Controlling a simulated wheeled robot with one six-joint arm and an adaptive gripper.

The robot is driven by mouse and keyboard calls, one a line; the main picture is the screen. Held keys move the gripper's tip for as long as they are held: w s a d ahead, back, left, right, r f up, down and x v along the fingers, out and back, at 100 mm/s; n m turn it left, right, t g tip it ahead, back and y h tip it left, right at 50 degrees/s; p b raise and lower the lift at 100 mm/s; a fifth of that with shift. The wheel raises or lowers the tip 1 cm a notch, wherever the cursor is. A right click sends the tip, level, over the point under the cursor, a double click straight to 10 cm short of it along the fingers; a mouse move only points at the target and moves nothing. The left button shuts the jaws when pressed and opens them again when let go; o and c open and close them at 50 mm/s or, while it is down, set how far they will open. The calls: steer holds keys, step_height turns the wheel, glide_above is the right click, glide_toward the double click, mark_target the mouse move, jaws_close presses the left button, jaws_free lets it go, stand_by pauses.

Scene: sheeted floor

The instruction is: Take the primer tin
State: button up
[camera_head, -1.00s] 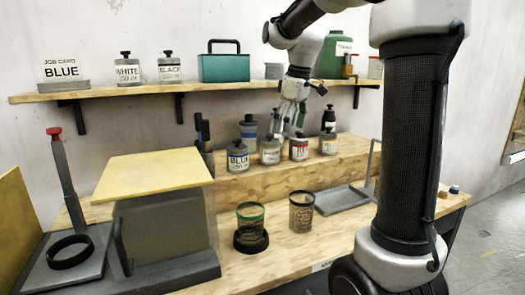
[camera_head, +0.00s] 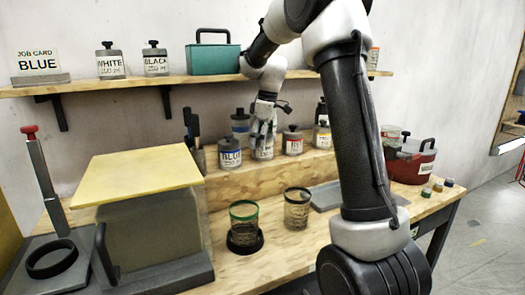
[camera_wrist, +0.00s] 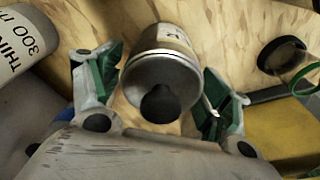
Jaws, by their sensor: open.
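A grey tin with a pale label and a black knob stands on the raised wooden step between the blue-label tin (camera_head: 230,155) and the red-label tin (camera_head: 292,143). Its label (camera_head: 263,154) is too small to read, so I cannot confirm it is the primer tin. My gripper (camera_head: 263,135) is down over this tin. In the wrist view the tin (camera_wrist: 162,75) sits between the spread green-padded fingers of my gripper (camera_wrist: 165,88), with a gap visible on both sides. The fingers are open.
A tin marked THIN (camera_wrist: 22,45) shows at left in the wrist view. The shelf (camera_head: 130,84) runs above.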

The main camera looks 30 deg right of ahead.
steer(key=c, duration=1.1)
steer(key=shift+r, duration=0.15)
